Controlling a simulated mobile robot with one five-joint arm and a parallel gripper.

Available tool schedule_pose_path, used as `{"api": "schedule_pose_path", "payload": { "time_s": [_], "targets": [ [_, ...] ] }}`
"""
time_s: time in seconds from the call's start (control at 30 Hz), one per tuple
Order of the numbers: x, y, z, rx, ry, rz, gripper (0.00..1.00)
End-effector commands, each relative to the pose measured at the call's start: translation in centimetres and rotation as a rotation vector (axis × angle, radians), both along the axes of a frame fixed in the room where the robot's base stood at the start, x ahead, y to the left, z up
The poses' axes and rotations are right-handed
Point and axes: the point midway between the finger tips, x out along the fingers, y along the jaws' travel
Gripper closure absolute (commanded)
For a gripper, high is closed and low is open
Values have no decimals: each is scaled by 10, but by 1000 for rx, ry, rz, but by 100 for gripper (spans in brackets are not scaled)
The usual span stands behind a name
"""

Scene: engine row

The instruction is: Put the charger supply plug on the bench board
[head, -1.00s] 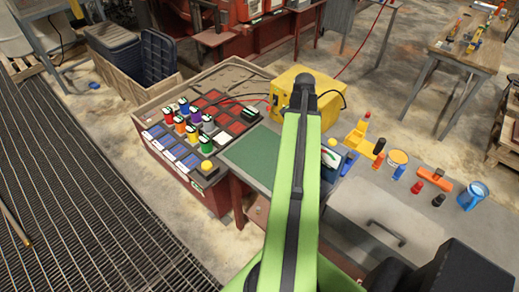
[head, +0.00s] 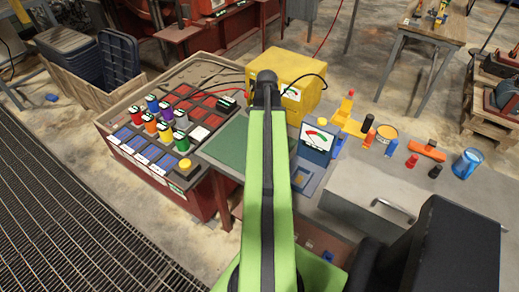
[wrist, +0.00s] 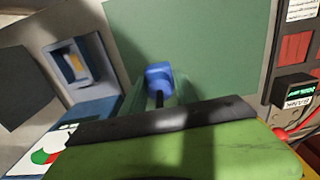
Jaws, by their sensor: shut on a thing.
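My gripper (wrist: 157,100) is shut on a blue plug (wrist: 158,75) in the wrist view, held over a flat green board (wrist: 215,40). I take the blue piece for the charger supply plug; I cannot tell whether it touches the board. In the head view the green board (head: 228,143) lies on the bench between the red rack and the meter panel. My arm covers its right part and hides the gripper and plug. The meter panel (head: 316,142) stands to the right of the board, with a blue-framed socket (head: 304,180) in front of it.
A yellow box (head: 292,72) with cables stands behind the board. The red rack (head: 150,108) at left carries several coloured pieces.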

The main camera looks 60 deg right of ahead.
Motion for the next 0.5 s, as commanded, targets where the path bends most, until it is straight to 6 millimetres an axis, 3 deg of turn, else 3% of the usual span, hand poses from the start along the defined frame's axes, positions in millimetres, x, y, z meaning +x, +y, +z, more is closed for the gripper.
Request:
{"api": "schedule_pose_path", "payload": {
  "time_s": [0.03, 0.1, 0.33, 0.5],
  "targets": [
    [0, 0, -23, 0, 0, -1, 100],
    [-1, -1, -38, 0, 0, -1, 100],
    [-1, -1, -44, 0, 0, -2, 100],
    [-1, -1, -72, 0, 0, -2, 100]
  ]
}}
